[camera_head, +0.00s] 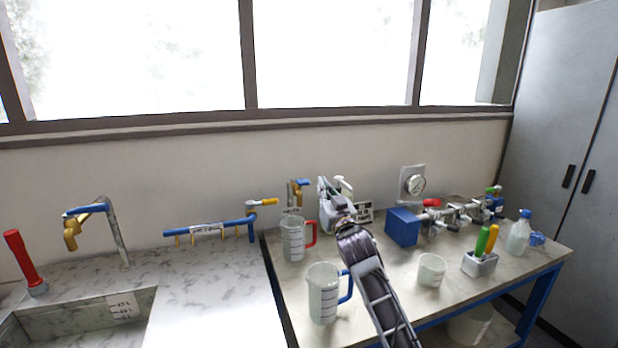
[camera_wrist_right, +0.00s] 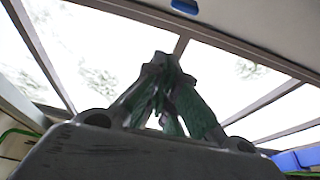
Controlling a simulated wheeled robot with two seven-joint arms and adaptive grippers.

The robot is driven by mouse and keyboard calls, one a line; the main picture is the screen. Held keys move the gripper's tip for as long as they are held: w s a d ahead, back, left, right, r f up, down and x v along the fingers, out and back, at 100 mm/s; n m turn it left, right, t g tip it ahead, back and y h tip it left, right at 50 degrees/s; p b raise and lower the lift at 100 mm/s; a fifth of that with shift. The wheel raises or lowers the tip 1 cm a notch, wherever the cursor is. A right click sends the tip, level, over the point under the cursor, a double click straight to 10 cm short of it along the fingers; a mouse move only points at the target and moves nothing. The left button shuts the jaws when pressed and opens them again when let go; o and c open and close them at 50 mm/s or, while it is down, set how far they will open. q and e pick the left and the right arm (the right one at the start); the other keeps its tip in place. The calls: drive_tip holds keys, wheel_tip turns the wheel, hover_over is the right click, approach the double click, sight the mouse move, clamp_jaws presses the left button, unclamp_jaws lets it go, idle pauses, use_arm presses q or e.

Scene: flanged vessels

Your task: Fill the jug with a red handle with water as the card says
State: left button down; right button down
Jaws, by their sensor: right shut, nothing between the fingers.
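The red-handled jug (camera_head: 293,240), clear with dark marks, stands upright at the back left of the bench, below a brass wall tap (camera_head: 293,194) with a blue lever. I cannot tell its water level. My right gripper (camera_head: 325,184) is raised just right of the tap, above the jug's handle side; its fingers (camera_wrist_right: 164,62) are shut and empty, pointing upward in the wrist view. A small white card (camera_head: 122,306) with dark marks is at the sink; its writing is too small to read. My left gripper is not in view.
A blue-handled jug (camera_head: 323,293) stands nearer the front, left of my right arm. A white beaker (camera_head: 432,269), a holder (camera_head: 479,264) with coloured handles, a valve assembly (camera_head: 403,227) and a wash bottle (camera_head: 519,236) stand to the right. A sink tap (camera_head: 100,228) is at left.

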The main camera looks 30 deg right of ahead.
sight(303, 182)
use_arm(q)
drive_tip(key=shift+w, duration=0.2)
use_arm(e)
drive_tip(key=shift+w+r, duration=0.15)
